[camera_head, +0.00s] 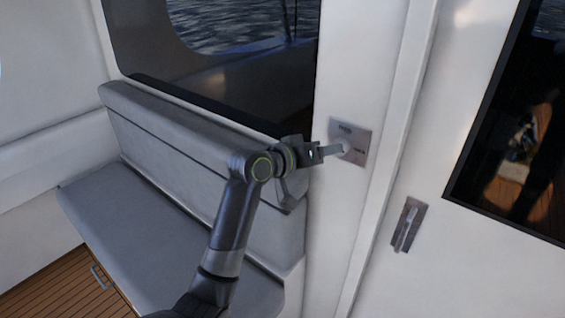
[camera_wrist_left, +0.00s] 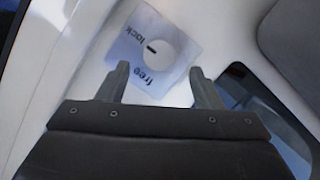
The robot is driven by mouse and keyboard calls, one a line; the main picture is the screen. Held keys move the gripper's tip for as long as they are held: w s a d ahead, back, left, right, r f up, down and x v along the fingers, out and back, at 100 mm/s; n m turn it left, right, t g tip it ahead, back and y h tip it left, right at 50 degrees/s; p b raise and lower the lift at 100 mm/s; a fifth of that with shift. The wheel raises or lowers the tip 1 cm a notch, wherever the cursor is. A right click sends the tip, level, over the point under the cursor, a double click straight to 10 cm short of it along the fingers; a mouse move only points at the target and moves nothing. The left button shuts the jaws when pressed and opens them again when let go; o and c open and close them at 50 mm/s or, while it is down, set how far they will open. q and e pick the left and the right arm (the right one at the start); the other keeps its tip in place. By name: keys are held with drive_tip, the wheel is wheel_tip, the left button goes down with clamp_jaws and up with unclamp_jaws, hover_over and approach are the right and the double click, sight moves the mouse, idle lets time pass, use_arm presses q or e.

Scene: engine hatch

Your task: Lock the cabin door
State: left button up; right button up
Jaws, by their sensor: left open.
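The lock plate (camera_head: 362,136) is a small grey plate on the white wall post, left of the white cabin door (camera_head: 455,235). In the left wrist view it carries a round white knob (camera_wrist_left: 160,56) and the words "lock" and "free". My left gripper (camera_head: 331,151) is at the plate in the head view. In the left wrist view its two fingers (camera_wrist_left: 159,72) are apart, with the knob just beyond and between the tips. My right gripper is not in view.
A silver handle (camera_head: 408,226) sits on the door, below and right of the lock plate. A grey cushioned bench (camera_head: 150,215) stands to the left, under a dark window (camera_head: 235,75). Wooden floor (camera_head: 50,298) shows at the lower left.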

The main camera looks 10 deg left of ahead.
use_arm(q)
drive_tip(key=b+v, duration=0.2)
drive_tip(key=v, duration=1)
drive_tip(key=shift+s+a, duration=0.25)
drive_tip(key=shift+s, duration=0.05)
drive_tip(key=shift+r, duration=0.1)
